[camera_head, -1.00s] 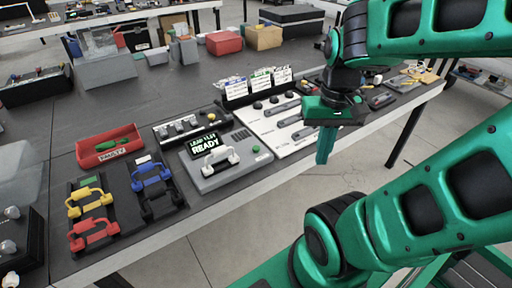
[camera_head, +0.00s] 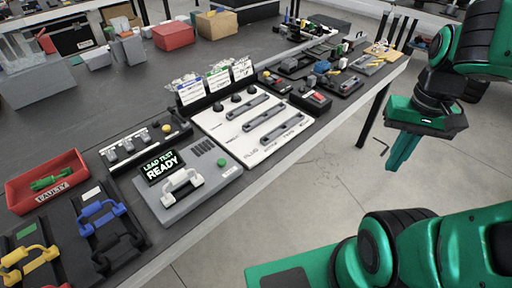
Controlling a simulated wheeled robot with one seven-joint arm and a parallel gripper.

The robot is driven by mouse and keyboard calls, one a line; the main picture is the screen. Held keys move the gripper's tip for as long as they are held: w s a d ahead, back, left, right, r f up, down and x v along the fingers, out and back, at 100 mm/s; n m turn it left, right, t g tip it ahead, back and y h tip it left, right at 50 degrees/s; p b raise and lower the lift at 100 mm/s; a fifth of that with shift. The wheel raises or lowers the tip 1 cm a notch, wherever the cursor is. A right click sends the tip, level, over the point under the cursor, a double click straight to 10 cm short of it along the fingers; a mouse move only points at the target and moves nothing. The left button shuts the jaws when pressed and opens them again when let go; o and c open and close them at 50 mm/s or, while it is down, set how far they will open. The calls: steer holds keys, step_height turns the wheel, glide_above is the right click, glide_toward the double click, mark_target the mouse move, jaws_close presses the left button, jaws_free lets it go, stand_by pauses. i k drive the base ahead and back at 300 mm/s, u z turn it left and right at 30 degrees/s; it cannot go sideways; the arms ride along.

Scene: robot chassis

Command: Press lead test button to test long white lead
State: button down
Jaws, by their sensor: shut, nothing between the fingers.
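The lead tester (camera_head: 200,203) is a grey box near the table's front edge in the head view. Its screen (camera_head: 162,164) reads "LEAD TEST READY". A white lead (camera_head: 181,187) with white plug ends lies across the tester's top, in front of the screen. A small green button (camera_head: 221,162) sits at the tester's upper right, with a small label below it. My gripper (camera_head: 394,166) is shut and empty, pointing down past the table's front edge, well to the right of the tester and apart from it.
A red "FAULTY" bin (camera_head: 55,204) holds a green lead (camera_head: 50,179). Blue (camera_head: 99,218) and yellow (camera_head: 28,262) leads lie on dark racks at lower left. A white panel with slots (camera_head: 265,123) and card holders stand right of the tester. Open floor lies before the table.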

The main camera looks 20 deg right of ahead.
mark_target(222, 162)
steer(key=z, duration=0.95)
steer(key=k, duration=1.7)
steer(key=u, duration=1.3)
steer(key=i, duration=1)
steer(key=z, duration=0.05)
